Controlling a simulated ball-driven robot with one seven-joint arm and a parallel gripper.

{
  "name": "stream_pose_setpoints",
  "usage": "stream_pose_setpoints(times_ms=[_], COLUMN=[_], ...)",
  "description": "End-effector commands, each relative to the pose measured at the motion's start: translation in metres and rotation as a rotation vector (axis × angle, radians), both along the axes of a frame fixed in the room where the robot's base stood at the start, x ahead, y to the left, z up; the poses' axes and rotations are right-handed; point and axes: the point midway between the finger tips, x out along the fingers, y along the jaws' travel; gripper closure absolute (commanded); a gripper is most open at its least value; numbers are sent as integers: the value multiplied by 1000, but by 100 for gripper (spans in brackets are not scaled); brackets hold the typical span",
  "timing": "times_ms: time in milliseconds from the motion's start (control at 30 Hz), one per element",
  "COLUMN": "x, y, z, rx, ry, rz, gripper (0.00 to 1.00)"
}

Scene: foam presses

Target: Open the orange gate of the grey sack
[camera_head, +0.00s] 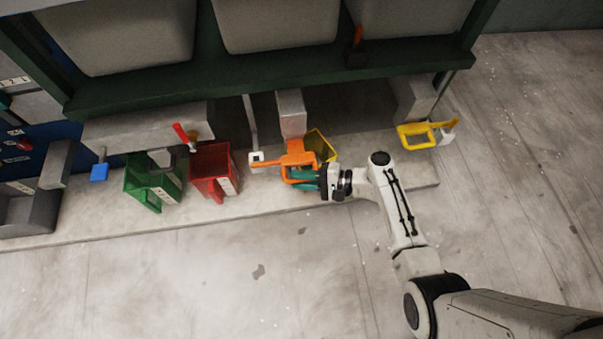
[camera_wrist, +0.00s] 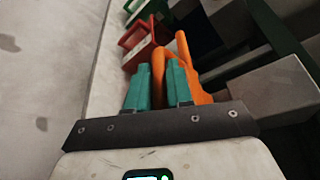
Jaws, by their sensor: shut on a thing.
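The orange gate (camera_head: 290,158) sits below the middle grey sack (camera_head: 275,22), beside a grey chute block. It has a flat arm reaching left to a white-ended post and a loop handle on its lower side. My gripper (camera_head: 304,180) has teal fingers and is shut on that loop from the right. In the wrist view, the fingers (camera_wrist: 157,88) stand on either side of an orange bar of the gate (camera_wrist: 187,72). The exact contact is partly hidden by the fingers.
A yellow bin (camera_head: 321,144) stands behind the gate. A red bin (camera_head: 212,168) and a green bin (camera_head: 151,185) stand to the left. A yellow handle (camera_head: 421,135) is at the right. Dark green beams (camera_head: 265,80) hang above. The front floor is clear.

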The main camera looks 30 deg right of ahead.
Motion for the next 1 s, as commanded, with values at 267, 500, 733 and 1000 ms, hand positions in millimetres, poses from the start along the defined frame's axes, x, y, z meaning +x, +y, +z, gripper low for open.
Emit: stream_pose_setpoints(times_ms=[267,500,733,1000], x=[0,0,-15,-45], y=[0,-1,-21,-62], z=[-1,0,8,19], rx=[-1,-1,0,0], ry=[1,0,0,0], rz=[0,-1,-4,-4], gripper=[58,58,58,58])
